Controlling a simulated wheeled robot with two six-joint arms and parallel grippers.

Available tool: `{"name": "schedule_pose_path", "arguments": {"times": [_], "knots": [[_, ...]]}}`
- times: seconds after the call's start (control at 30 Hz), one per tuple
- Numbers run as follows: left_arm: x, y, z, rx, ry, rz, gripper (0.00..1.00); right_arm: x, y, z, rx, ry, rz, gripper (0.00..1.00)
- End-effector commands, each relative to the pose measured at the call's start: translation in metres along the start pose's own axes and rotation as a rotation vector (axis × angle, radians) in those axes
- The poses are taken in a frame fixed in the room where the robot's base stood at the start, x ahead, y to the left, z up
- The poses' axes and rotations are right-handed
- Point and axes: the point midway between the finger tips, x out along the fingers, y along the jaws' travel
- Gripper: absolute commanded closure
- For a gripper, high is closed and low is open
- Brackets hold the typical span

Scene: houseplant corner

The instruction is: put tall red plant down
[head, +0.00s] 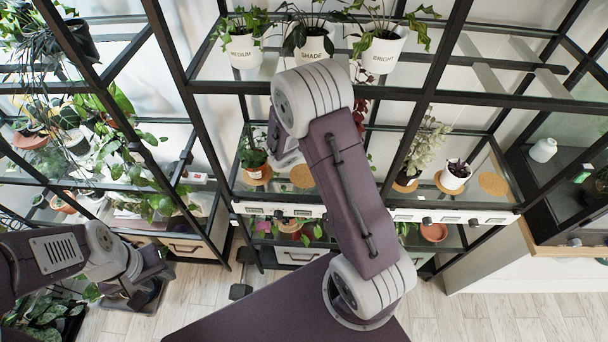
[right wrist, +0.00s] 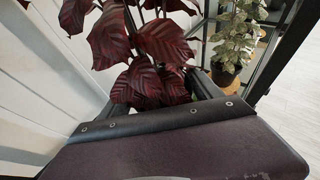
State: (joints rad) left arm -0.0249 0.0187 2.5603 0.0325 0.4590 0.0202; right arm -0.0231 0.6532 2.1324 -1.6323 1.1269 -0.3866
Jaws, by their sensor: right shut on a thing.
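The tall red plant (right wrist: 150,75) has dark red, veined leaves that fill the upper middle of the right wrist view. In the head view only a few of its leaves (head: 361,112) show beside my right arm. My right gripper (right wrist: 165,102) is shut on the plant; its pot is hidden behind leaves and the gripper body. In the head view my right arm hides that gripper at the shelf. Bare cork mats lie on the middle shelf, one left of my arm (head: 302,176) and one at the right end (head: 493,184). My left gripper (head: 140,292) hangs low at the left; its jaws are unclear.
On the middle shelf stand a plant in an orange pot (head: 256,168), a tall pale-leaved plant (head: 425,145) and a small white pot (head: 455,177). White pots labelled MEDIUM (head: 243,52), SHADE (head: 312,48) and BRIGHT (head: 383,55) stand above. Black frame posts divide the shelves.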

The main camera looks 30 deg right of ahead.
Motion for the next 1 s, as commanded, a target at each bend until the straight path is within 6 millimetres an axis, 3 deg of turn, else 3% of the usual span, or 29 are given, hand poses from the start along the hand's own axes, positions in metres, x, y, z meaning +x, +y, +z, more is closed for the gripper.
{"name": "schedule_pose_path", "arguments": {"times": [0.13,0.23,0.5,0.67,0.87,1.0], "knots": [[0.000,0.000,0.000,0.000,0.000,0.000,0.64,0.002,-0.001,0.003,0.003,-0.001,-0.008,0.73],[-0.005,0.000,-0.001,0.000,0.000,0.000,0.64,-0.006,0.007,-0.007,-0.001,-0.001,-0.005,0.73],[-0.022,0.000,-0.002,0.000,0.000,0.000,0.64,-0.047,0.047,-0.071,-0.001,-0.002,-0.003,0.73],[-0.026,0.001,-0.003,0.000,0.000,0.000,0.64,-0.060,0.060,-0.095,0.003,-0.001,-0.005,0.73],[-0.027,0.001,-0.003,0.000,0.000,0.000,0.64,-0.060,0.062,-0.103,0.003,-0.001,-0.009,0.73],[-0.034,0.001,-0.004,0.000,0.000,0.000,0.64,-0.050,0.061,-0.125,0.000,-0.002,-0.009,0.73]]}}
